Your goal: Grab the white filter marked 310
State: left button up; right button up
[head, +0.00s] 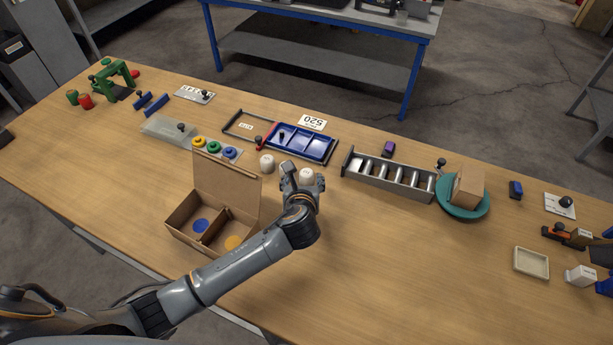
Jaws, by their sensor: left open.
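Two small white round pieces that look like filters stand on the wooden table near its middle. One white filter (267,163) is left of my left gripper (288,168), apart from it. The other white filter (306,175) is just right of the gripper and partly hidden by it. I cannot read a 310 marking on either one. My left gripper is open, low over the table between the two filters. I cannot tell whether it touches the right one. My right gripper is out of view.
An open cardboard box (189,234) with two compartments stands left of my arm. Behind the filters are a blue divided tray (317,148) and a number card (312,122). A metal rack (388,180) and a teal plate (448,203) stand right.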

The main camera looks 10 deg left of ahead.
aim_at(307, 173)
pick_arm(q)
jog(key=shift+w+d+f, duration=0.1)
jog(key=shift+w+f, duration=0.4)
jog(key=shift+f, duration=0.05)
jog(key=x, duration=0.3)
jog(key=shift+d+f+p, duration=0.2)
jog(key=shift+f+p, duration=0.05)
jog(key=shift+p, duration=0.05)
jog(key=shift+w+f, duration=0.15)
jog(key=shift+w, duration=0.05)
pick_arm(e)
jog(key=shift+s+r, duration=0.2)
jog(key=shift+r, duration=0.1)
pick_arm(q)
jog(key=c, duration=1.3)
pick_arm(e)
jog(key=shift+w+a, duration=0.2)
